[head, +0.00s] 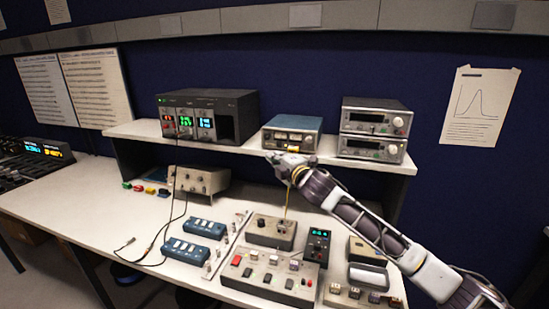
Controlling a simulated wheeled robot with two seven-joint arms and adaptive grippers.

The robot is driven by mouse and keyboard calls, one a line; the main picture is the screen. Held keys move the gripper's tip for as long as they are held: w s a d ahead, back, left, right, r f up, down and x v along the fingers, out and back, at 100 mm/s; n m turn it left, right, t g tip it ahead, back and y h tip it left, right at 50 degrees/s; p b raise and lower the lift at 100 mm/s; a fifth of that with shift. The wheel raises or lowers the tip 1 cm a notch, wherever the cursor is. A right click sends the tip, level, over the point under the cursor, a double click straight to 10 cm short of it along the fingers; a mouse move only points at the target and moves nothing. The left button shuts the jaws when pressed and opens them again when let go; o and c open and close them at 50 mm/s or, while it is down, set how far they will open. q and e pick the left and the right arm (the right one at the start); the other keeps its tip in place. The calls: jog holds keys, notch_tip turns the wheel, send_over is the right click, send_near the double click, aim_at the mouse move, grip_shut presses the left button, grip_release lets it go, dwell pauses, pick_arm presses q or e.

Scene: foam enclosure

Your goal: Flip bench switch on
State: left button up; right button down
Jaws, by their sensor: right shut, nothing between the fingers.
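My right gripper (277,159) is at the front edge of the raised shelf, below the blue-grey metered box. It is shut and empty. Its arm comes in from the lower right. Below it on the bench is a grey box (262,232) with small controls on top; a thin yellowish upright line shows between the gripper and this box, and I cannot tell what it belongs to. In front lies a longer grey panel (262,284) with a red button and several switches. I cannot tell which control is the bench switch or its position. My left gripper is not in view.
The shelf (140,129) carries a dark power supply (238,110), the metered box (292,142) and two stacked instruments (374,117). Two blue switch boxes (184,250) and a small green-display unit (317,243) stand on the bench. The left bench top (80,205) is mostly clear, with black cables near its middle.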

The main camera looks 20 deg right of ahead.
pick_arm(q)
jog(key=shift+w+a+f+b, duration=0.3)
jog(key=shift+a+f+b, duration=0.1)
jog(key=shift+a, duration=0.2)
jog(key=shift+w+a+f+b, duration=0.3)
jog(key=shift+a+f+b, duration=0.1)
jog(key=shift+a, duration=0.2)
pick_arm(e)
jog(key=s+d, duration=0.1)
jog(key=s, duration=0.8)
jog(key=shift+d, duration=0.3)
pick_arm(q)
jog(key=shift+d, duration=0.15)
pick_arm(e)
jog(key=shift+f, duration=0.1)
